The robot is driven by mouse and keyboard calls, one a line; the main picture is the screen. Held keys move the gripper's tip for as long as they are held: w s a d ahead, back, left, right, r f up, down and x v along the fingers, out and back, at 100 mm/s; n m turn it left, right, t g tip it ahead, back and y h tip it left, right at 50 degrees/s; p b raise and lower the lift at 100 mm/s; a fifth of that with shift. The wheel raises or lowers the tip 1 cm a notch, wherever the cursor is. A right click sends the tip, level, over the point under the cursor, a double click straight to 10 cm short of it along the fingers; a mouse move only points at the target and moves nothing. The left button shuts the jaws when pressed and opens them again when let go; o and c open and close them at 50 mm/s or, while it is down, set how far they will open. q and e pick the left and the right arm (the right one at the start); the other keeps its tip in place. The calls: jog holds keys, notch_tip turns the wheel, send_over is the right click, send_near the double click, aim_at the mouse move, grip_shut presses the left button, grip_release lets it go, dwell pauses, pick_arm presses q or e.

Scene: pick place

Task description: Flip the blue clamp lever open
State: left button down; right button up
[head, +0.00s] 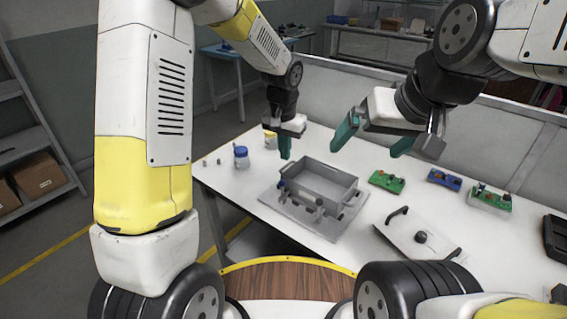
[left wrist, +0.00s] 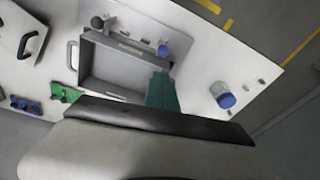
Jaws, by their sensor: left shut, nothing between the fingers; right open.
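A grey open-topped box (head: 338,205) stands on a grey plate on the white table. Two small clamps sit along its front side. The blue-tipped clamp lever (left wrist: 163,49) shows clearly in the left wrist view, beside the box wall. In the head view this clamp (head: 283,186) is small and its lever position is unclear. The other clamp (left wrist: 98,22) has a dark grey knob. My left gripper (head: 285,150) is shut and empty, above the table near the box's back left; its teal fingers (left wrist: 161,91) point toward the box's edge. My right gripper (head: 372,142) is open and empty, above and behind the box.
A lid (head: 395,232) with dark handles lies right of the box. Green blocks (head: 387,181) and a blue block (head: 444,180) lie along the back right. A black tray (head: 555,240) is at the right edge.

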pick_arm(q)
jog(key=f, duration=0.3)
jog(key=w+f, duration=0.1)
jog(key=f, duration=0.6)
jog(key=shift+w+d, duration=0.15)
jog(key=shift+w, duration=0.1)
jog(key=shift+r, duration=0.1)
